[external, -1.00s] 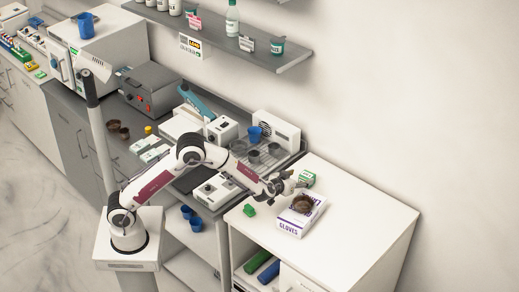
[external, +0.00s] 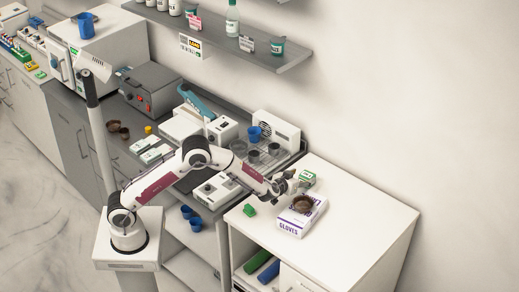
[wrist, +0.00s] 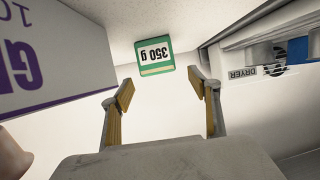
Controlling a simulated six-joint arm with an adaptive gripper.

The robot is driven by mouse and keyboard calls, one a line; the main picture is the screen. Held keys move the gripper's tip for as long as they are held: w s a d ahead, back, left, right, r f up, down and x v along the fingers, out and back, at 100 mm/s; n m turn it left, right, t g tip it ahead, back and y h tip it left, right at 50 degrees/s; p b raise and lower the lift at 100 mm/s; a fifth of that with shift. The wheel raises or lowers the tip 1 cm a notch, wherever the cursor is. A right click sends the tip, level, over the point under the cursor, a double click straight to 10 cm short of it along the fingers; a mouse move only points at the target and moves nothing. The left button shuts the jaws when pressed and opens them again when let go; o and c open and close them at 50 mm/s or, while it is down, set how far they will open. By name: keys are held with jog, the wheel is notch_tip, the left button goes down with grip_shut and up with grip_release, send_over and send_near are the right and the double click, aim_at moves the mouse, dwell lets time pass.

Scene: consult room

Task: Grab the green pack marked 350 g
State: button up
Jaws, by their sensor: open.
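The green pack marked 350 g (wrist: 154,56) stands upright ahead of my gripper in the wrist view, its label upside down there. It is a small green and white box. In the external view the pack (external: 308,177) is on the white counter behind the gloves box. My gripper (wrist: 164,92) is open and empty, with the pack a little beyond its fingertips and roughly between them. In the external view my gripper (external: 297,182) is just left of the pack, low over the counter.
The gloves box (external: 301,216), with a brown bowl (external: 303,203) on it, stands close on the near side. A green lump (external: 249,210) lies on the counter to the left. The dryer (external: 277,131) is behind. The counter's right side (external: 370,215) is clear.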

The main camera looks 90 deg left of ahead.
aim_at(307, 174)
jog(key=shift+w+a, duration=0.1)
jog(key=shift+x, duration=2.5)
jog(key=shift+w, duration=0.1)
jog(key=c, duration=1.5)
